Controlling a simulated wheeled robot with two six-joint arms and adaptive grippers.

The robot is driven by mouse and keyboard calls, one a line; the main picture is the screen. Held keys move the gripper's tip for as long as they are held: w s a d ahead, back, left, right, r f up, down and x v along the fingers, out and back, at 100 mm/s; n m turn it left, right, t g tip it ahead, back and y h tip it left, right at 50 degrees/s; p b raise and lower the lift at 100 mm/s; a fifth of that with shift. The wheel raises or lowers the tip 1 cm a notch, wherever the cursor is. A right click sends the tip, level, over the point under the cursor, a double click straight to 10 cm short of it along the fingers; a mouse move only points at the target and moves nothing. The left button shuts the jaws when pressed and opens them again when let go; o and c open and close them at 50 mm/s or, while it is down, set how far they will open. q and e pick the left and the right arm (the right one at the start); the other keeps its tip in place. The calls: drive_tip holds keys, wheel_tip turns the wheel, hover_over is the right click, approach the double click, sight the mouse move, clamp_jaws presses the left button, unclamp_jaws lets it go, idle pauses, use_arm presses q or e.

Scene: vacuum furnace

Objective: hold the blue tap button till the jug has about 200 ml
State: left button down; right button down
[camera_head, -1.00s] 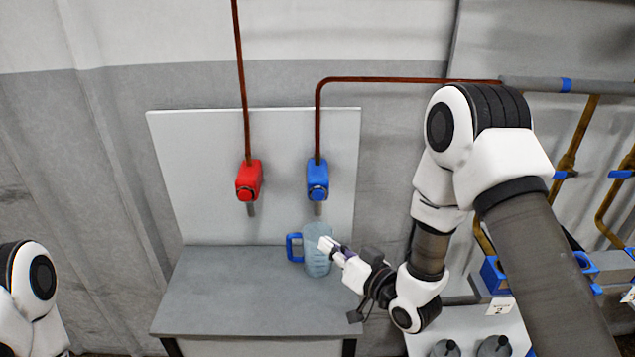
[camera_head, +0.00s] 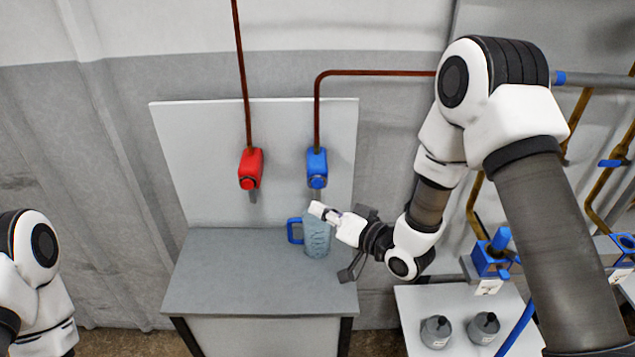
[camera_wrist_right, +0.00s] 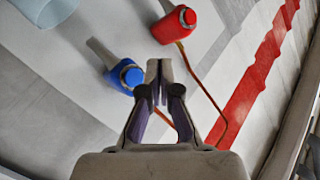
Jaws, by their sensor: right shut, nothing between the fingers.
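The blue tap (camera_head: 317,165) is on the upright panel, with its round blue button (camera_head: 317,182) facing me. The blue tap button (camera_wrist_right: 133,76) also shows in the right wrist view, left of the fingertips. The clear bluish jug (camera_head: 316,240), with a blue handle on its left, stands upright on the grey table below the blue tap. Its water level cannot be told. My right gripper (camera_head: 320,210) is shut and empty, near the jug's rim and below the button in the head view. In the wrist view the fingertips (camera_wrist_right: 158,70) appear apart from the button. My left gripper is out of view.
A red tap (camera_head: 250,168) is left of the blue one; it also shows in the wrist view (camera_wrist_right: 174,23). The grey table (camera_head: 235,275) is bare left of the jug. A lower bench with two grey weights (camera_head: 436,331) stands at right.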

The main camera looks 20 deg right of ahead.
sight(317, 184)
drive_tip(key=shift+w+d, duration=0.2)
drive_tip(key=shift+w, duration=0.55)
drive_tip(key=shift+w+d, duration=0.25)
drive_tip(key=shift+w, duration=0.55)
drive_tip(key=shift+w+d, duration=0.2)
drive_tip(key=shift+w, duration=0.55)
drive_tip(key=shift+w+d, duration=0.15)
drive_tip(key=shift+w, duration=0.2)
